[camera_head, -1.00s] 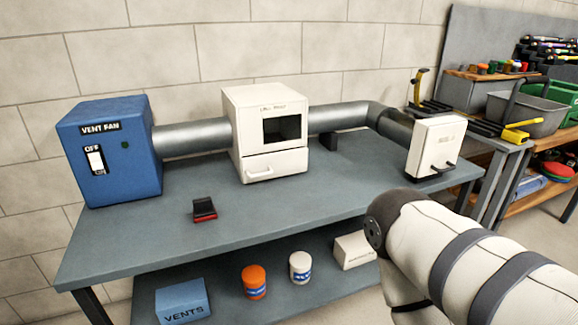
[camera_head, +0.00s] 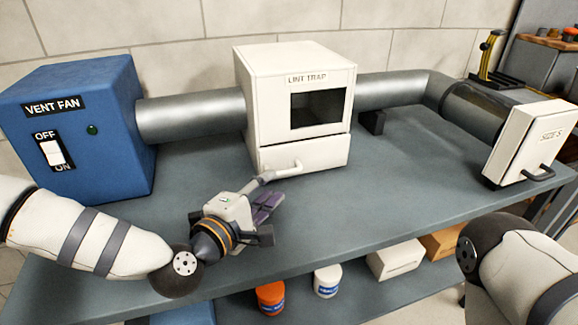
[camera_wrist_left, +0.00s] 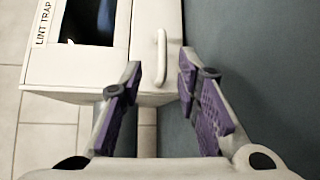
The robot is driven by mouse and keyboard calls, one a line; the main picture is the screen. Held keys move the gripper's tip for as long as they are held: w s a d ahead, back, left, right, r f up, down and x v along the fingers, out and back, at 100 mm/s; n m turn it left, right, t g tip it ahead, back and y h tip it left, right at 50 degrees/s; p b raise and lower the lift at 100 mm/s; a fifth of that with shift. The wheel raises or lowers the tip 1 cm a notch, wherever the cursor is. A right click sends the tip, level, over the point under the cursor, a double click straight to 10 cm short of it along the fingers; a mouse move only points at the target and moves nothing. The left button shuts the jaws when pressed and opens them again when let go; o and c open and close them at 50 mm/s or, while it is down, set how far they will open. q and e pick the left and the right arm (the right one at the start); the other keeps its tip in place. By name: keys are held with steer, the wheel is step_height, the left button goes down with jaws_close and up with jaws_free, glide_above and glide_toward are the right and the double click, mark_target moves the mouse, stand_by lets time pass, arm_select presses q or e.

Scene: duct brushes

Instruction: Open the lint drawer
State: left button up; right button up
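The white lint trap box (camera_head: 295,65) stands on the grey bench, with a dark window in its front. The lint drawer (camera_head: 320,155) is its lower front panel and looks shut. Its white bar handle (camera_head: 284,170) also shows in the left wrist view (camera_wrist_left: 161,58). My left gripper (camera_head: 268,190) is in front of the drawer. In the left wrist view its purple-padded fingers (camera_wrist_left: 159,68) are apart, one on each side of the handle, and not closed on it. My right arm shows at the lower right, but its gripper is out of view.
A blue vent fan box (camera_head: 75,125) with a switch stands at the left. Metal duct (camera_head: 190,115) joins it to the trap. A white box with a dark handle (camera_head: 530,140) is at the right. The bench (camera_head: 400,165) is clear right of the drawer.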

mark_target(286, 174)
arm_select(q)
steer(key=x, duration=0.8)
steer(key=shift+w+d+f+b, duration=0.15)
steer(key=shift+w+f+b, duration=0.1)
steer(key=shift+b, duration=0.1)
jaws_close()
